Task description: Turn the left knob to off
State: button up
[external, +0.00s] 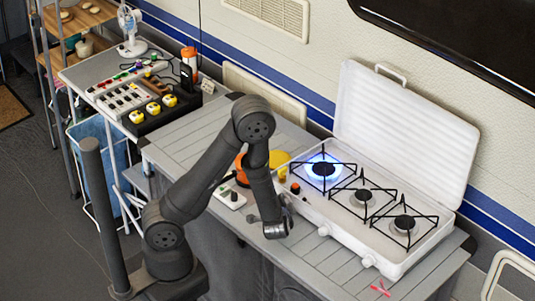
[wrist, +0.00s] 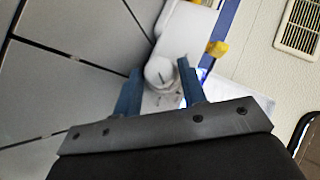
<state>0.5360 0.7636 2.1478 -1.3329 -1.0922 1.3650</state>
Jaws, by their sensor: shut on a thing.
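The white camp stove (external: 345,222) stands with its lid (external: 405,135) raised. Its left burner (external: 323,169) burns with a blue flame; the middle burner (external: 363,195) and right burner (external: 403,222) show no flame. My gripper (external: 279,226) is at the stove's front left, and its wrist hides the left knob in the external view. In the wrist view, my gripper's two blue fingers (wrist: 160,82) stand either side of the white round left knob (wrist: 159,69), shut on it. A dark line shows on the knob's face. The other knobs (external: 324,230) (external: 368,260) sit along the front.
An orange pot (external: 241,170) and a yellow item (external: 279,160) stand left of the stove, near a small white panel (external: 229,197). A pink item (external: 380,288) lies in front of the stove. Grey counter (external: 190,140) is free at the left.

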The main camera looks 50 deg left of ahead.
jog(key=shift+w+d+y, duration=0.1)
jog(key=shift+y, duration=0.3)
jog(key=o, duration=0.8)
jog(key=n+h, duration=0.1)
jog(key=h, duration=0.2)
jog(key=shift+a+r+n+g, duration=0.2)
jog(key=shift+a+n+g, duration=0.1)
jog(key=shift+n, duration=0.1)
jog(key=n+h, duration=0.1)
jog(key=h, duration=0.2)
jog(key=n+h, duration=0.1)
jog(key=h, duration=0.1)
jog(key=shift+a+r+n, duration=0.1)
jog(key=shift+a+n, duration=0.2)
jog(key=shift+g, duration=0.3)
